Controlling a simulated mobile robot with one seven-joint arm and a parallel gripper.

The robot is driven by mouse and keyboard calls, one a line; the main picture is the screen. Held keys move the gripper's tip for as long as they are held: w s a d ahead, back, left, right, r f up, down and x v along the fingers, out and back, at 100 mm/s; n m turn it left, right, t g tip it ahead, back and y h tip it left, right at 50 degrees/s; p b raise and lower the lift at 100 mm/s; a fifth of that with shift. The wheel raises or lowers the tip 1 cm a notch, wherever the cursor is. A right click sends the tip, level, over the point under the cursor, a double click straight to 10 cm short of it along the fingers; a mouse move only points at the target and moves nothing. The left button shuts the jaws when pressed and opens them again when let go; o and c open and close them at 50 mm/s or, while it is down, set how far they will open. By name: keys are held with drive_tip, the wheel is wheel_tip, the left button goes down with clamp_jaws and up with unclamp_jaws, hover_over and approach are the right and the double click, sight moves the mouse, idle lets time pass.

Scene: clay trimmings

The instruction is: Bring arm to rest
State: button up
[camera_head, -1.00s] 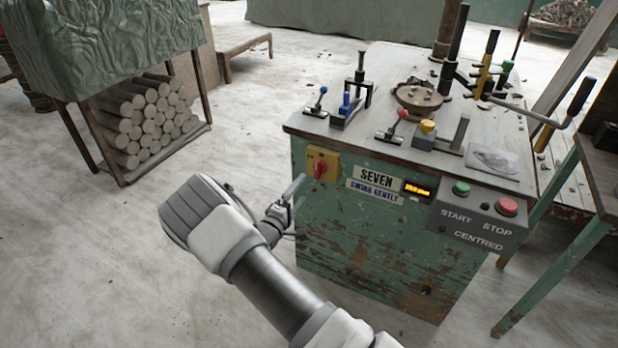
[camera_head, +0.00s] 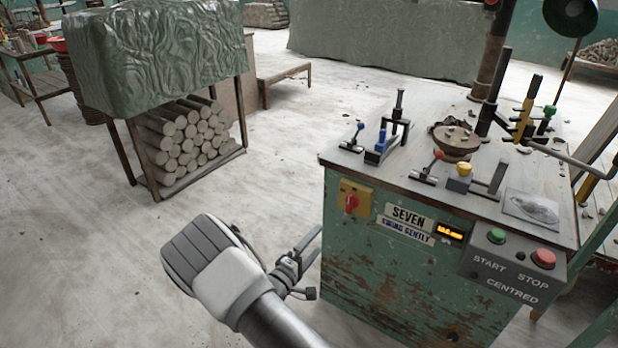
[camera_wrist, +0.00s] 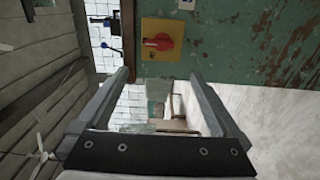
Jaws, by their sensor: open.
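My gripper (camera_head: 308,248) is in the head view, low beside the left front edge of the green machine (camera_head: 390,275), apart from it. In the wrist view its two fingers (camera_wrist: 165,100) stand wide apart with nothing held between them. The machine's yellow plate with a red rotary switch (camera_wrist: 163,42) shows just past the fingers, and it also shows in the head view (camera_head: 353,200). My arm is bent, with the elbow at the lower left of the head view.
A covered rack of clay rolls (camera_head: 190,140) stands at the left. Pale floor between them is clear.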

drive_tip(key=s+d+r+m+g+y, duration=0.1)
drive_tip(key=s+d+r+m+g, duration=0.4)
drive_tip(key=s+d+r+g, duration=0.4)
drive_tip(key=s+d+r+m+g+y, duration=0.1)
drive_tip(key=s+d+r+m+g, duration=0.35)
drive_tip(key=s+d+r, duration=0.55)
drive_tip(key=s+a+r+m+t+y, duration=0.1)
drive_tip(key=s+a+r+t+y, duration=0.1)
drive_tip(key=s+a+r+y, duration=0.3)
drive_tip(key=s+a+r+t+y, duration=0.3)
drive_tip(key=s+a+r+y, duration=0.1)
drive_tip(key=s+r, duration=0.35)
wheel_tip(320, 180, up, 16)
drive_tip(key=p, duration=1.6)
drive_tip(key=shift+d+f+p, duration=0.25)
drive_tip(key=shift+p, duration=0.05)
